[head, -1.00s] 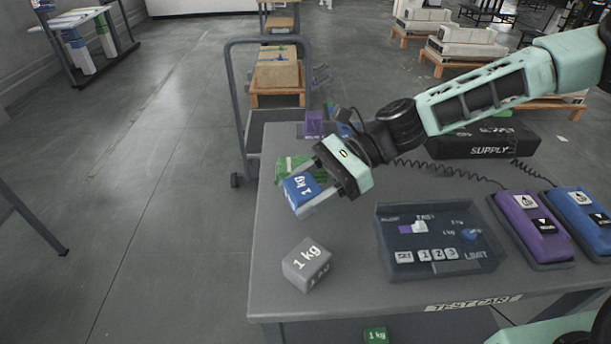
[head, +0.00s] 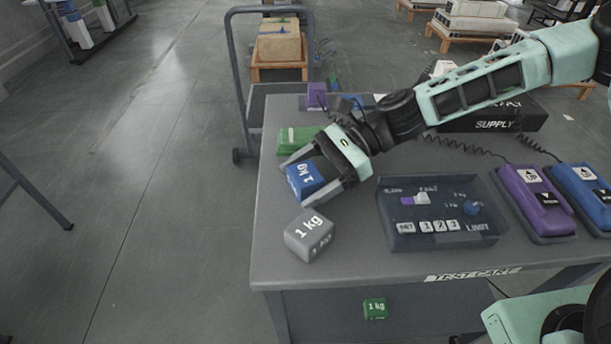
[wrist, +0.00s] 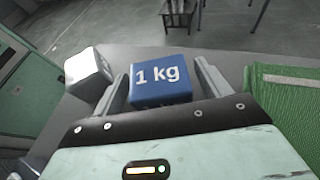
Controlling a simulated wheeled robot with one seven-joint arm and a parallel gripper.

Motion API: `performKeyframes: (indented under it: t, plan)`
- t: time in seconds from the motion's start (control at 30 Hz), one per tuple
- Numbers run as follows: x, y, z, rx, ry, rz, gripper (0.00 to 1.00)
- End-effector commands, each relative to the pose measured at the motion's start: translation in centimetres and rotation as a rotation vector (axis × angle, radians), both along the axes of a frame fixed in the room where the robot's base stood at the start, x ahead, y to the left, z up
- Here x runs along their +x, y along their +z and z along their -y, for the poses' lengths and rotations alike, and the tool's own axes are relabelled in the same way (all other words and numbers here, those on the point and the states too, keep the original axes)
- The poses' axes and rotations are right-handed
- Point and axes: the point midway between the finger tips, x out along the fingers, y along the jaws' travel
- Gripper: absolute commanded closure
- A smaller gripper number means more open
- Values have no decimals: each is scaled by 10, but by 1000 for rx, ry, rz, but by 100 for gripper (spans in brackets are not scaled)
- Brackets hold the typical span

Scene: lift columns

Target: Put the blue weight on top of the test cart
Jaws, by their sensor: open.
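The blue weight (head: 304,180), marked 1 kg, sits on the top of the test cart (head: 272,262), near its left edge. My gripper (head: 297,184) is open around it, with one finger on each side. In the wrist view the blue weight (wrist: 160,82) lies between the spread fingers, with a visible gap at each side. The cart's name label (head: 473,274) shows on its front edge.
A grey 1 kg weight (head: 309,236) stands in front of my gripper. A green block (head: 297,140) lies behind it. A dark control panel (head: 440,215) and purple (head: 535,200) and blue (head: 585,190) handsets are to the right. A green weight (head: 375,308) is lower down.

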Motion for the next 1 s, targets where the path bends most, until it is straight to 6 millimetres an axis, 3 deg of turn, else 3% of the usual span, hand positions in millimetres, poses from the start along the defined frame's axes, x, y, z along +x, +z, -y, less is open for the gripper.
performKeyframes:
  t: [0.17,0.63,1.0]
  plan:
    - [5,5,11,-2,-3,2,24]
    - [34,39,88,-2,-4,1,24]
    - [39,46,104,0,-1,0,24]
